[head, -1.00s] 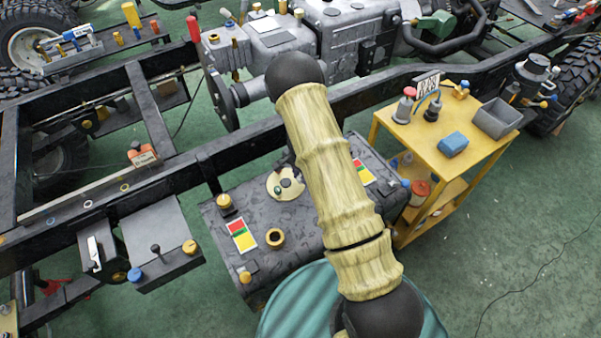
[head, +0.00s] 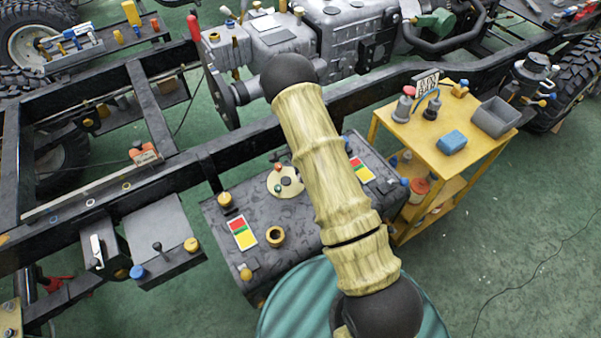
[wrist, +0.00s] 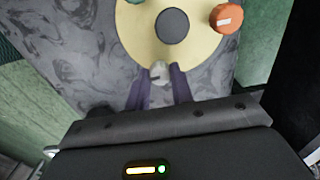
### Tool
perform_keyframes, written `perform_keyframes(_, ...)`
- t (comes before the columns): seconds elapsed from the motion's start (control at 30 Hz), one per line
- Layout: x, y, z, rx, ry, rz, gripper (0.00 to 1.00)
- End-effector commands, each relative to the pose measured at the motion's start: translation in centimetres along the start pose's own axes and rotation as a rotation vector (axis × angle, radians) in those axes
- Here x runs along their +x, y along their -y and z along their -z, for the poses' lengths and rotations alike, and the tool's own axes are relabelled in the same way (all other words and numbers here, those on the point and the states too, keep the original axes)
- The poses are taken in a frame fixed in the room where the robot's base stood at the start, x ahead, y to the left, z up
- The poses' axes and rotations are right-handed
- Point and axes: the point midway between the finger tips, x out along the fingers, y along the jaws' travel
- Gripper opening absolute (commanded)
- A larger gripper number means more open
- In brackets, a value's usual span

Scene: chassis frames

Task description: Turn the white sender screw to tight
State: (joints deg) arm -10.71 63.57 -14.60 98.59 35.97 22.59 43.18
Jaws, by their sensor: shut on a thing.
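The white sender screw (wrist: 159,70) is a small pale knob at the near rim of a cream round plate (wrist: 133,40) in the wrist view. My gripper (wrist: 160,77) has its two purple fingers on either side of the screw, shut on it. A dark round hub sits in the middle of the plate. An orange knob (wrist: 226,18) with a white mark is at the plate's right, and part of a teal knob (wrist: 134,2) shows at the top edge. In the head view the plate (head: 272,181) lies on the grey tank; I cannot make out the white screw there.
The mottled grey tank (head: 300,215) carries coloured labels and a brass filler neck (head: 275,237). The black chassis rail (head: 235,147) runs behind it. A yellow cart (head: 470,112) stands to the right. My arm covers part of the tank.

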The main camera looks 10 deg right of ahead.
Motion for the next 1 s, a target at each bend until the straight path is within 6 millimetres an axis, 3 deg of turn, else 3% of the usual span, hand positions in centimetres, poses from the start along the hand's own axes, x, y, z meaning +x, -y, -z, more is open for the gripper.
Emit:
perform_keyframes(0.03,-0.1,0.1,0.0,0.001,-0.001,0.002,0.00)
perform_keyframes(0.07,-0.1,0.1,0.1,0.001,-0.001,0.002,0.27)
perform_keyframes(0.17,-0.1,0.1,0.0,0.001,-0.001,0.002,0.45)
perform_keyframes(0.57,-0.6,0.1,0.0,-0.001,-0.001,0.002,0.45)
perform_keyframes(0.77,-3.4,0.1,0.0,-0.001,-0.001,0.004,0.45)
perform_keyframes(1.0,-8.2,0.1,0.0,-0.003,-0.001,0.004,0.45)
